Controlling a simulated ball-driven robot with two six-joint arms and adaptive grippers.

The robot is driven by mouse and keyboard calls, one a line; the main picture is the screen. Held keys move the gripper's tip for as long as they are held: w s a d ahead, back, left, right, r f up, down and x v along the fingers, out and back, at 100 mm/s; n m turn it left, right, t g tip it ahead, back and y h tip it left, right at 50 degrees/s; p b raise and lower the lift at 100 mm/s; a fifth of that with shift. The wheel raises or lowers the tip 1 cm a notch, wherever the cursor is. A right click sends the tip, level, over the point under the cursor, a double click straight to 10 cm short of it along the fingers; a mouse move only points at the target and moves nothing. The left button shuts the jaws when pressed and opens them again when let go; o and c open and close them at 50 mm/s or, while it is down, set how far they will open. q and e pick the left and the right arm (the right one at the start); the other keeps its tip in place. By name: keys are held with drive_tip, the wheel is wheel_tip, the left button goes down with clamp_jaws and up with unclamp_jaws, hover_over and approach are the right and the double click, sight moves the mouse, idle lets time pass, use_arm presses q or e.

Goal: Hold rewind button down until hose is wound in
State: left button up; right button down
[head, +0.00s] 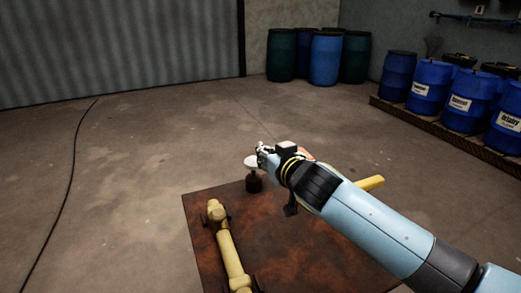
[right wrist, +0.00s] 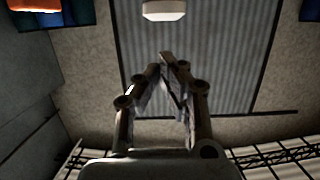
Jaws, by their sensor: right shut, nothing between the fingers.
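My right gripper (head: 265,155) is shut with nothing between its fingers. It is beside a round white cap (head: 252,161) on a short dark post, at the far edge of a rust-brown top. I cannot tell from the head view whether they touch. In the right wrist view my closed fingertips (right wrist: 163,62) are apart from a white block-like piece (right wrist: 163,10) in the picture. No label shows a rewind button. A thin black hose or cable (head: 72,185) lies along the floor at left. My left gripper is out of view.
The rust-brown top (head: 205,270) bears a yellow jointed pipe-like piece (head: 230,255). A yellow bar (head: 372,183) shows behind my right arm. Blue drums (head: 431,88) stand on a pallet at right, more drums (head: 325,58) at the back. The floor at left is mostly clear.

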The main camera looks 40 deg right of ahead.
drive_tip(key=v, duration=0.5)
drive_tip(key=shift+s, duration=0.1)
idle(0.5)
